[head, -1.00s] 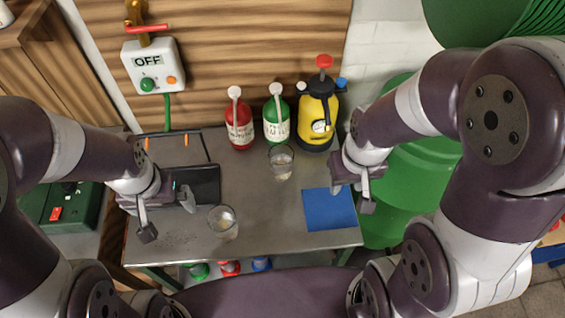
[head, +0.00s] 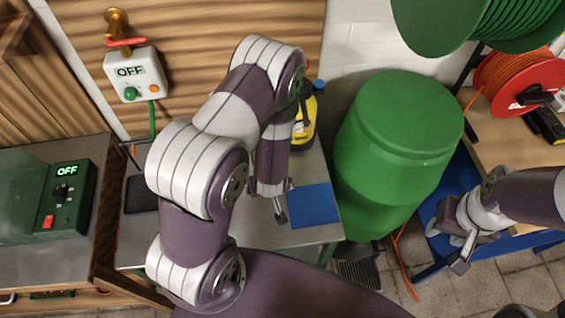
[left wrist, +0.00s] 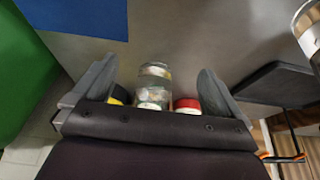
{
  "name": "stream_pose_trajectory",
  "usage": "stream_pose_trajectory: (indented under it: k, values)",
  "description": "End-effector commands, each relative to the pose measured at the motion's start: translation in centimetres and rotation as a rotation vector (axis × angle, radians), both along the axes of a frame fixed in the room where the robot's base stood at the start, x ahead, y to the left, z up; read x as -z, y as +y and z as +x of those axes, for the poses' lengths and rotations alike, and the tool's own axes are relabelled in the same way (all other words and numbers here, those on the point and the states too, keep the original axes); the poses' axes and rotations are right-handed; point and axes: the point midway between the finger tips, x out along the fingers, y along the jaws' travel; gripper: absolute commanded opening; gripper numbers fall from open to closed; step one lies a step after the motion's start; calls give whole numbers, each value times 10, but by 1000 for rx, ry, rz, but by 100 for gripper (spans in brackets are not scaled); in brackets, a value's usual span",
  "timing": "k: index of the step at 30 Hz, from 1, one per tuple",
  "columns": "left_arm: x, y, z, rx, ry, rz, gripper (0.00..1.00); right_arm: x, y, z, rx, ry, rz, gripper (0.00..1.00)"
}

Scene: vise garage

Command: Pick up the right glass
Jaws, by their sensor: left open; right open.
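In the left wrist view the right glass (left wrist: 153,85), clear with pale contents, stands on the grey table between the open fingers of my left gripper (left wrist: 155,75). I cannot tell whether the fingers reach around it or are still short of it; no contact shows. In the head view my left arm hides both glasses, and my left gripper (head: 280,208) shows only partly, beside the blue mat. My right gripper (head: 463,238) is open and empty at the right, away from the table.
A blue mat (head: 312,205) lies on the table's right part. A yellow bottle (head: 304,122) stands behind my left arm. A red cap (left wrist: 187,105) shows near the glass in the wrist view. A green barrel (head: 395,145) stands right of the table.

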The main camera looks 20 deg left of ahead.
Motion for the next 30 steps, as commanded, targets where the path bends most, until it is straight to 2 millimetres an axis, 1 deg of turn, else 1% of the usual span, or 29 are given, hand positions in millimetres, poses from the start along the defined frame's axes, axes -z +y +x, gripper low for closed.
stream_pose_trajectory:
  k: [1,4,6,11,15,16,18,20,22,27,28,29,30]
  values:
    - [-5,7,11,-5,-1,0,100,-9,0,0,0,0,0,43]
    - [-4,19,30,-2,0,-1,100,-15,0,0,0,-1,0,43]
    - [-3,25,40,0,0,-1,100,-17,0,0,0,-1,0,43]
    - [-3,34,55,1,1,-1,100,-23,0,0,0,0,0,43]
    - [-4,50,81,0,0,-1,100,-35,0,0,0,0,0,43]
    - [5,50,80,2,5,-1,100,-36,0,0,0,0,0,43]
    - [16,52,83,4,5,-1,100,-39,0,0,0,0,0,43]
    - [22,53,86,3,3,-1,100,-40,0,0,0,0,0,43]
    - [26,53,88,3,2,-1,100,-40,0,0,0,0,0,43]
    - [27,53,88,4,1,-2,100,-39,0,0,0,0,0,43]
    - [27,53,88,4,1,-2,94,-39,0,0,0,0,0,43]
    - [27,53,88,4,1,-2,84,-39,0,0,0,0,0,43]
    - [27,53,88,4,1,-2,71,-39,0,0,0,0,0,43]
